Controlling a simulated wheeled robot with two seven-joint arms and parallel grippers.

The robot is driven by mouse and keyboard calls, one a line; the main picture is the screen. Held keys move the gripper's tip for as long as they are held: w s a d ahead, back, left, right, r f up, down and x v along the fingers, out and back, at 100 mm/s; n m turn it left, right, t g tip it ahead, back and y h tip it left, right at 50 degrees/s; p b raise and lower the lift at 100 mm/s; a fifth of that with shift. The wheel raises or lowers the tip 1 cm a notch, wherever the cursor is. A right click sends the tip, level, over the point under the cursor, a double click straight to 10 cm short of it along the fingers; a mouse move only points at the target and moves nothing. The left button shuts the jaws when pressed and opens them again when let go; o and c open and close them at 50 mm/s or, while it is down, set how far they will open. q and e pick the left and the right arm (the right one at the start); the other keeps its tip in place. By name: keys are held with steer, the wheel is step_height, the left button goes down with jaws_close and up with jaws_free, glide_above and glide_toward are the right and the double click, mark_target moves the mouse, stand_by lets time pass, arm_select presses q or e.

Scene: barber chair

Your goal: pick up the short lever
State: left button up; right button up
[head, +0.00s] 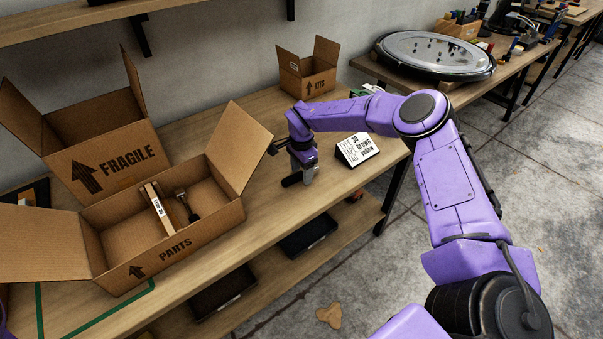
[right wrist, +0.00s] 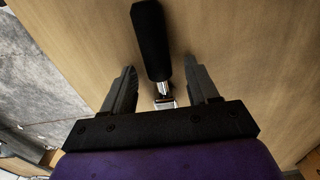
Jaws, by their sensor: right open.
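The short lever has a black cylindrical handle and a short silver metal end. In the right wrist view the lever (right wrist: 151,42) lies on the wooden tabletop, its metal end reaching between my open fingers. In the head view its black handle (head: 291,180) shows just below my right gripper (head: 308,174). My right gripper also shows in the right wrist view (right wrist: 161,88), with one finger on each side of the lever and visible gaps to both. Whether the fingertips are down at the lever's height is hard to tell. My left gripper is out of view.
The open PARTS box (head: 215,224) holds a labelled bar (head: 157,208) and a dark-ended metal piece (head: 187,205). A FRAGILE box (head: 115,165) and KITS box (head: 318,84) stand behind. A label stand (head: 357,149) is right of my gripper. The workbench's front edge is close by.

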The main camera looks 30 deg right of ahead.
jaws_close()
